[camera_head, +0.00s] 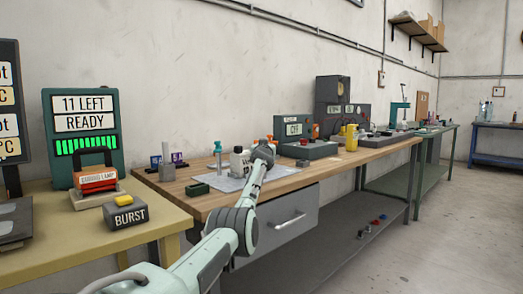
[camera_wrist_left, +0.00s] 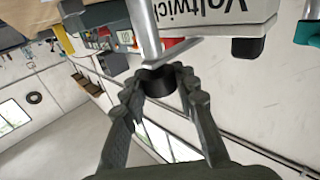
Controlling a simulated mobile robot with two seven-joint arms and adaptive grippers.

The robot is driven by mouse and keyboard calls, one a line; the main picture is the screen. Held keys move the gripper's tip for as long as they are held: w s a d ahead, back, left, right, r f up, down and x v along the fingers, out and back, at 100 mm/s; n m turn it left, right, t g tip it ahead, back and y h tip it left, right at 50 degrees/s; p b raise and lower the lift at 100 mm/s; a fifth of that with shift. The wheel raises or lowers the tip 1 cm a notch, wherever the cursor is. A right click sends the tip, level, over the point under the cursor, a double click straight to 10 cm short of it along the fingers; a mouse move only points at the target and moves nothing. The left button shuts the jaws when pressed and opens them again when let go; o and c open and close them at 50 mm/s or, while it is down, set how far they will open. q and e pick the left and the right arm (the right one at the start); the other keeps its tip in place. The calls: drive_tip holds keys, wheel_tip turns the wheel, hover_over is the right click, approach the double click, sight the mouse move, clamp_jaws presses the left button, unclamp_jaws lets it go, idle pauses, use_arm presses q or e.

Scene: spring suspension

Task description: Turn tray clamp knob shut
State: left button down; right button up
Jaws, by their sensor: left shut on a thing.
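In the left wrist view, a short black cylindrical knob (camera_wrist_left: 157,82) sits at the end of a metal rod (camera_wrist_left: 146,30) with a flat metal plate beside it. My left gripper (camera_wrist_left: 163,86) is shut on this knob, with a fingertip on each side. In the head view my left arm reaches over the wooden workbench, and its gripper end (camera_head: 264,152) is beside a white labelled block (camera_head: 240,160). The knob is hidden behind the arm there, and I cannot tell how far it is turned. My right gripper is not in view.
A white mat (camera_head: 228,184) lies under the parts. A green-grey meter box (camera_head: 295,128) stands behind, right of the arm.

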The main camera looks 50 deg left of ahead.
use_arm(q)
drive_tip(key=shift+f, duration=0.15)
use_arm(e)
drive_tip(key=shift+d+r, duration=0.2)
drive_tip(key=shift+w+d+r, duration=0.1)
use_arm(q)
drive_tip(key=c, duration=1.2)
unclamp_jaws()
drive_tip(key=shift+o, duration=0.3)
drive_tip(key=v, duration=1.2)
